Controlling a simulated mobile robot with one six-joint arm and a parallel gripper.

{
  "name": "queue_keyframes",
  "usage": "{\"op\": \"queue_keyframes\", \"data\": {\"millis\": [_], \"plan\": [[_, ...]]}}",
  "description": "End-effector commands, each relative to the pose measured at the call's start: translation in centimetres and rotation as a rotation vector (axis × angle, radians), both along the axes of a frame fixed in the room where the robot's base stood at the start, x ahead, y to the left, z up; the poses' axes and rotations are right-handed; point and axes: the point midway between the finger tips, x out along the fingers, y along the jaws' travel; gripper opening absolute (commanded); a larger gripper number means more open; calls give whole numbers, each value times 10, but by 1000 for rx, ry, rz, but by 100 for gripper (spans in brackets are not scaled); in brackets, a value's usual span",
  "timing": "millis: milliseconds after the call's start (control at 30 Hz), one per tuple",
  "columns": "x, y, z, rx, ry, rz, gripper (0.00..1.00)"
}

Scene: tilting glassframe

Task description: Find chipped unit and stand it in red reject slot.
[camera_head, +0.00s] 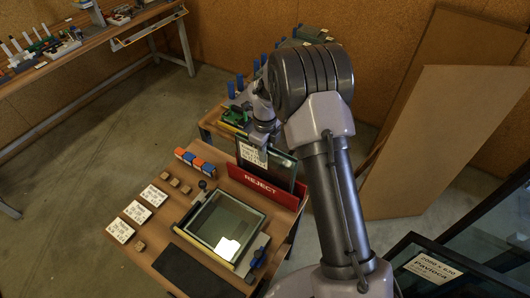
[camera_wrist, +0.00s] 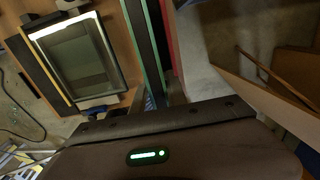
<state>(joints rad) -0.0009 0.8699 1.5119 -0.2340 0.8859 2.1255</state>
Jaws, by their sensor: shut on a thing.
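My gripper (camera_head: 264,140) is at the top edge of an upright dark glass unit (camera_head: 284,170) with a white label, and is shut on it. The unit stands just behind the red REJECT board (camera_head: 262,187), which hides its lower edge. I cannot tell whether it rests in the slot or hangs above it. In the wrist view the unit (camera_wrist: 144,45) shows nearly edge-on, with green edges, beside the red board (camera_wrist: 172,45). No chip can be made out. Another glass unit (camera_head: 222,222) lies flat in the frame on the bench; it also shows in the wrist view (camera_wrist: 72,55).
White label cards (camera_head: 137,212), small wooden blocks (camera_head: 175,183) and blue and orange blocks (camera_head: 195,161) lie left on the bench. A dark mat (camera_head: 188,265) lies at the front. Large brown panels (camera_head: 440,140) lean at right, with dark glazed frames (camera_head: 430,268) below.

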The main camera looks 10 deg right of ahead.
Motion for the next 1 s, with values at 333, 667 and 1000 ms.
{"op": "queue_keyframes", "data": {"millis": [333, 667, 1000], "plan": [[1, 0, -1, 0, -1, 0, 44], [0, 0, 1, 0, 0, 0, 44], [1, 0, 92, -1, -5, 0, 44]]}}
